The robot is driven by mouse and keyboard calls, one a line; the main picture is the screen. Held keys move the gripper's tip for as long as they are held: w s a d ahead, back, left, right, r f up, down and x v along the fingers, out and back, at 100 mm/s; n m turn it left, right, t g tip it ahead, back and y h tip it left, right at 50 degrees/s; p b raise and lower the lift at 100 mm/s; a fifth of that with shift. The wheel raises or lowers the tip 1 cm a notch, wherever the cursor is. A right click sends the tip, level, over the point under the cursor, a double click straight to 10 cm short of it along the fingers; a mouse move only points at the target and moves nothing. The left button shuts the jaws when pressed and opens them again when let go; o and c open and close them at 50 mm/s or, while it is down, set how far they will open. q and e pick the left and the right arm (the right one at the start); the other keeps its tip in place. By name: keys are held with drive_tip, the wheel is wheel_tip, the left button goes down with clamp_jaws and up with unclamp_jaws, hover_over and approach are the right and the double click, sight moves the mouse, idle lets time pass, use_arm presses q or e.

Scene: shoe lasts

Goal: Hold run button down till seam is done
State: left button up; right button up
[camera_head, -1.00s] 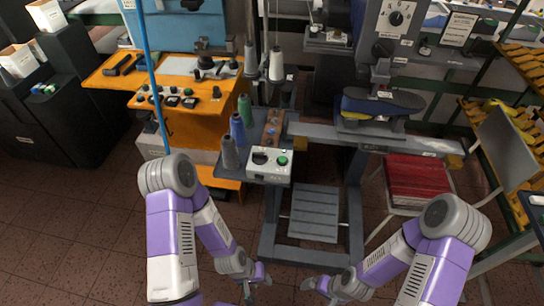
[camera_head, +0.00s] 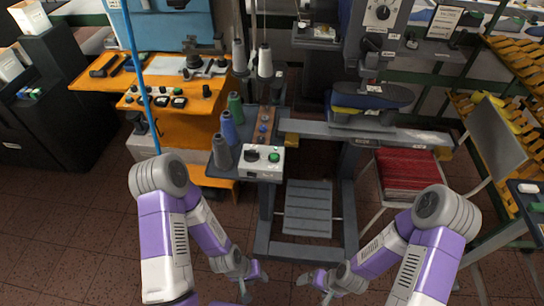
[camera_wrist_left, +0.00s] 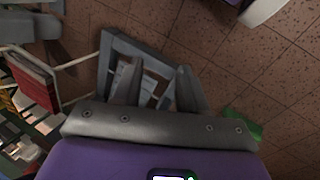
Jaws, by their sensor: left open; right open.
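A white control box (camera_head: 262,171) with a green button (camera_head: 274,157) and a black knob (camera_head: 253,156) sits on the front of a grey shelf, in the middle of the head view. The sewing machine (camera_head: 371,60) stands behind, to the right, with a dark blue shoe-shaped piece (camera_head: 371,98) under its head. My left gripper (camera_head: 253,287) is low in front, open and empty, well apart from the box. It also shows in the left wrist view (camera_wrist_left: 158,85), fingers spread above the floor and a grey frame. My right gripper (camera_head: 313,288) is open and empty, also low.
Grey, blue and green thread cones (camera_head: 228,127) stand left of the box. A grey treadle (camera_head: 308,208) lies below. A chair with a red seat (camera_head: 408,172) stands right, an orange bench (camera_head: 165,95) left. Brown floor (camera_head: 60,240) is clear in front.

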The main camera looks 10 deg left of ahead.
idle(0.4)
use_arm(q)
clamp_jaws()
idle(1.5)
